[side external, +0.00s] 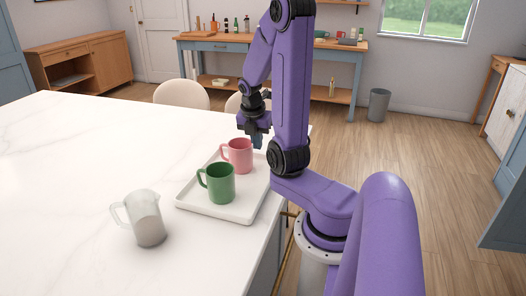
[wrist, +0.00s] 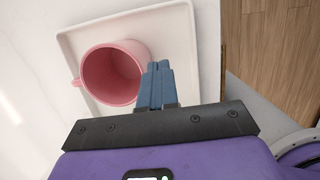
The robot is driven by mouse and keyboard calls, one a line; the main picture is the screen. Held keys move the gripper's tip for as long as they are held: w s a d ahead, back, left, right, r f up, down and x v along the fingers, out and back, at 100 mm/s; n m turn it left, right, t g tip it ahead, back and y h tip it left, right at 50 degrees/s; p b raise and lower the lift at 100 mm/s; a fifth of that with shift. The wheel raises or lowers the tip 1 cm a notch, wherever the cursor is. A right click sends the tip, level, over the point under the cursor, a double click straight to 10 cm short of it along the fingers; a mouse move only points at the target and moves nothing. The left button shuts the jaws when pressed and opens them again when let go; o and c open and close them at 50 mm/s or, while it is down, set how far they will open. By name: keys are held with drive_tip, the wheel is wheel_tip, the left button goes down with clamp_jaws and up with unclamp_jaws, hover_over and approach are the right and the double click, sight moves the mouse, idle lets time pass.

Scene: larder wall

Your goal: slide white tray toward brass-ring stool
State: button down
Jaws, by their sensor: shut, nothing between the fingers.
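The white tray (side external: 213,213) lies on the white counter near its right edge, carrying a green mug (side external: 221,184) and a pink mug (side external: 241,157). My gripper (side external: 257,143) is shut and empty at the tray's far end, just right of the pink mug. In the wrist view, the closed fingertips (wrist: 160,66) are beside the pink mug (wrist: 112,76), over the tray (wrist: 180,28); I cannot tell whether they touch either. Two cream seats (side external: 181,95) (side external: 234,103) show behind the counter; no brass ring is visible on them.
A glass pitcher (side external: 146,220) stands on the counter left of the tray's near end. The counter's left part (side external: 80,150) is clear. The counter's right edge runs close beside the tray, with wooden floor (side external: 400,150) beyond.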

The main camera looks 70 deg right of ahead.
sight(263, 162)
drive_tip(key=x, duration=0.7)
drive_tip(key=shift+f, duration=0.15)
drive_tip(key=shift+d, duration=2)
drive_tip(key=shift+d, duration=0.3)
drive_tip(key=d, duration=1.4)
